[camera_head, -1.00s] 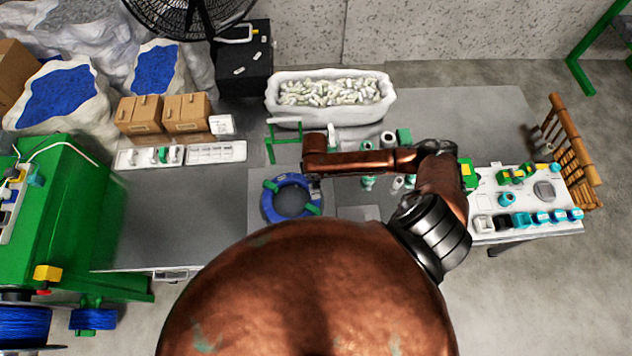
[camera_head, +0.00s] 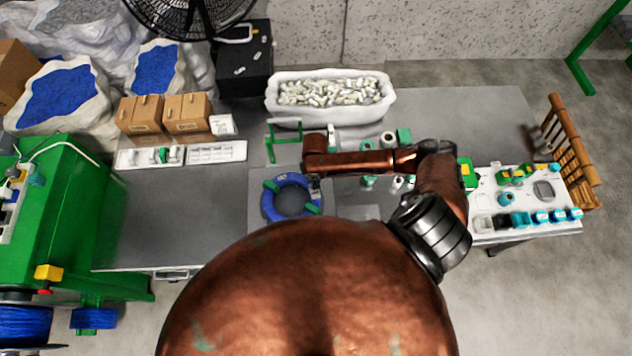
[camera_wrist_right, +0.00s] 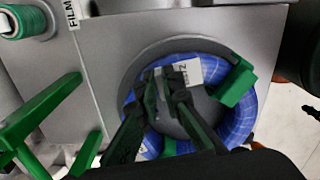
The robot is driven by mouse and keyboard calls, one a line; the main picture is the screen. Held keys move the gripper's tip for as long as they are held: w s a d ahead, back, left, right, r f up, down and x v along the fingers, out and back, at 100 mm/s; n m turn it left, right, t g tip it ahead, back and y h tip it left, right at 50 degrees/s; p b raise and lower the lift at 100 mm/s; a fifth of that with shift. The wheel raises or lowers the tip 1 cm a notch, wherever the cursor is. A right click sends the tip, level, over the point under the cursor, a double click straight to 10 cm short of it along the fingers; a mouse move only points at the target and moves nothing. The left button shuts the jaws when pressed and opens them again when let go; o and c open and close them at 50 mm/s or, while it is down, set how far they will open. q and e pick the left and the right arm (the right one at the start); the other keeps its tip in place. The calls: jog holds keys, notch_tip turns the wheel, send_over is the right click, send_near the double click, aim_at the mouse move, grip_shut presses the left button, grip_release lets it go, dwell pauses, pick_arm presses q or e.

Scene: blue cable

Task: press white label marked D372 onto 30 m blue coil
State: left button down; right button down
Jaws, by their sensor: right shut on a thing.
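The blue coil (camera_head: 269,204) lies flat on the grey table, with green ties around it. It also shows in the right wrist view (camera_wrist_right: 238,122), partly hidden by my gripper. My right gripper (camera_head: 315,184) is over the coil's right side. In the right wrist view, my right gripper (camera_wrist_right: 165,88) is shut on the white label (camera_wrist_right: 187,71), which is at the coil's far rim. Only the end of its print, seemingly "72", can be read. I cannot tell whether the label touches the coil. My left gripper is not in view.
A green stand (camera_head: 270,150) is behind the coil, and a white tub of small pieces (camera_head: 330,112) is at the back. A green spool (camera_wrist_right: 28,20) shows in the right wrist view. Cardboard boxes (camera_head: 140,115) stand back left. The table left of the coil is clear.

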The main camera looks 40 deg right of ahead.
jog(key=c, duration=2.4)
grip_release()
jog(key=shift+s+f, duration=0.1)
jog(key=o, duration=0.6)
jog(key=shift+c, duration=0.2)
jog(key=shift+r+p, duration=3.6)
jog(key=shift+p, duration=0.45)
